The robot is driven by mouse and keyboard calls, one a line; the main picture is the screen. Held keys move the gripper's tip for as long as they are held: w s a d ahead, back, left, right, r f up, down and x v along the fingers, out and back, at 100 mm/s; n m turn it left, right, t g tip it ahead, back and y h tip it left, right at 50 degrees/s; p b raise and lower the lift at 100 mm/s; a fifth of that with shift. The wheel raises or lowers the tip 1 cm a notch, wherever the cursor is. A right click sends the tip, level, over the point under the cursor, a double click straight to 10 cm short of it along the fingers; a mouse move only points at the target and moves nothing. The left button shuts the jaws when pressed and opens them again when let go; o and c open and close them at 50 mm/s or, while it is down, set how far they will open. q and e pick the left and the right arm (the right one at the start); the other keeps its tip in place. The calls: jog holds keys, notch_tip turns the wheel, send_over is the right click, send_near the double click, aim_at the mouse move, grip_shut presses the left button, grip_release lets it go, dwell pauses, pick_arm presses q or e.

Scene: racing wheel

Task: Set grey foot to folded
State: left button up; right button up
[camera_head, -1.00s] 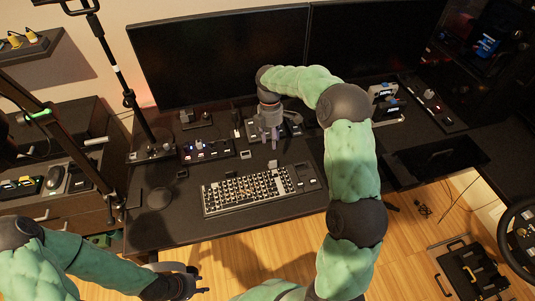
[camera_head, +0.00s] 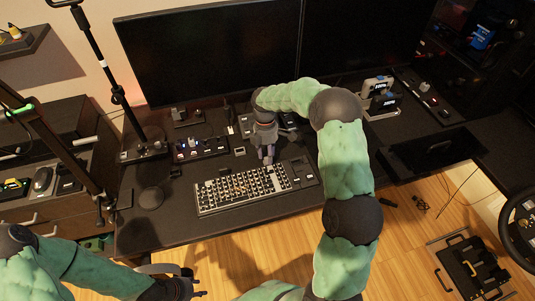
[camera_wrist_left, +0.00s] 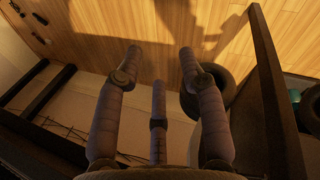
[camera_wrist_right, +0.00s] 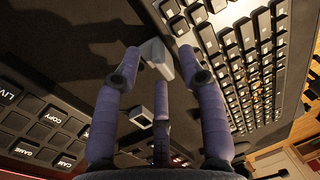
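The grey foot (camera_wrist_right: 157,57) is a small pale grey piece at the edge of the keyboard (camera_wrist_right: 240,65), sticking out over the dark desk. My right gripper (camera_wrist_right: 160,62) is open, with the foot between its fingertips; I cannot tell whether they touch it. In the head view my right gripper (camera_head: 267,158) is at the back edge of the keyboard (camera_head: 245,188), right of its middle, and the foot is hidden or too small to make out there. My left gripper (camera_wrist_left: 160,65) is open and empty over the floor; in the head view it (camera_head: 198,286) is below the desk's front edge.
A button box (camera_wrist_right: 40,120) with labelled keys and a small grey block (camera_wrist_right: 141,116) lie near my right gripper. Two monitors (camera_head: 210,50) stand behind. A switch panel (camera_head: 200,148) sits back left. The desk's front left (camera_head: 150,230) is clear.

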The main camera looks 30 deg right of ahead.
grip_shut()
jog(key=shift+s+a+t, duration=0.1)
jog(key=shift+s+t, duration=0.2)
jog(key=shift+t, duration=0.4)
jog(key=shift+o, duration=0.3)
grip_release()
jog(key=shift+r, duration=0.15)
